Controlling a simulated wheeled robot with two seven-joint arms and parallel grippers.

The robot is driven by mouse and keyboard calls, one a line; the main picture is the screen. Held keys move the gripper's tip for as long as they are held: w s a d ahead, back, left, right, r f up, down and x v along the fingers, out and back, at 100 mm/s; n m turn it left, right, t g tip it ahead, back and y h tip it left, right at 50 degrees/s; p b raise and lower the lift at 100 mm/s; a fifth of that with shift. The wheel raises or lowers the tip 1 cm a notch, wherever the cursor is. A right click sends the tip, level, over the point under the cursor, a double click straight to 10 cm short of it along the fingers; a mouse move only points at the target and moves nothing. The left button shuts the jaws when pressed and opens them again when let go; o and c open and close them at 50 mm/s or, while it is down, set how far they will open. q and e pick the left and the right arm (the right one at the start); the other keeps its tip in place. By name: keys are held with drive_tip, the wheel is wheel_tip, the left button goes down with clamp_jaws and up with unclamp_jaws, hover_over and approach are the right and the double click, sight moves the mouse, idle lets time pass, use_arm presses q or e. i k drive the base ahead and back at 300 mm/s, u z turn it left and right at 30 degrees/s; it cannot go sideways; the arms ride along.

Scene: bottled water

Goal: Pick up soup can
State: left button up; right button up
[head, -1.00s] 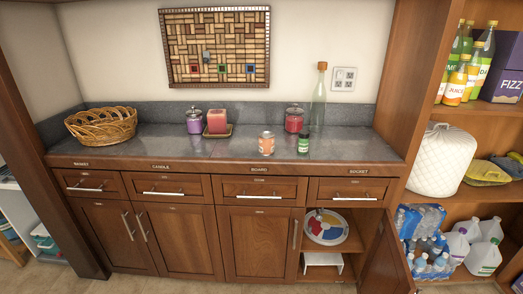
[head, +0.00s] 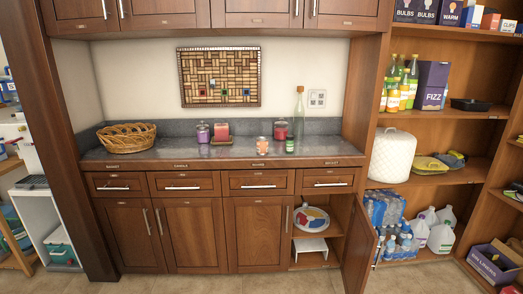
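A small can with an orange-red label and a metal top (head: 263,146), which looks like the soup can, stands upright near the front edge of the grey countertop (head: 180,150). A small green jar (head: 290,146) stands just to its right. A red jar (head: 282,130) stands behind, a little to the right. Neither of my grippers shows in the head view.
On the counter are a wicker basket (head: 127,138), a purple jar (head: 203,134), a red candle (head: 221,131) and a tall glass bottle (head: 299,115). A lower cabinet door (head: 360,245) hangs open at the right. Open shelves (head: 440,115) stand further right. Floor (head: 200,284) shows in front.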

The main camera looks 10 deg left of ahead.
sight(263, 142)
drive_tip(key=z, duration=0.5)
drive_tip(key=i, duration=0.6)
drive_tip(key=z, duration=0.95)
drive_tip(key=i, duration=1.6)
drive_tip(key=u, duration=1.05)
drive_tip(key=i, duration=0.65)
drive_tip(key=u, duration=0.7)
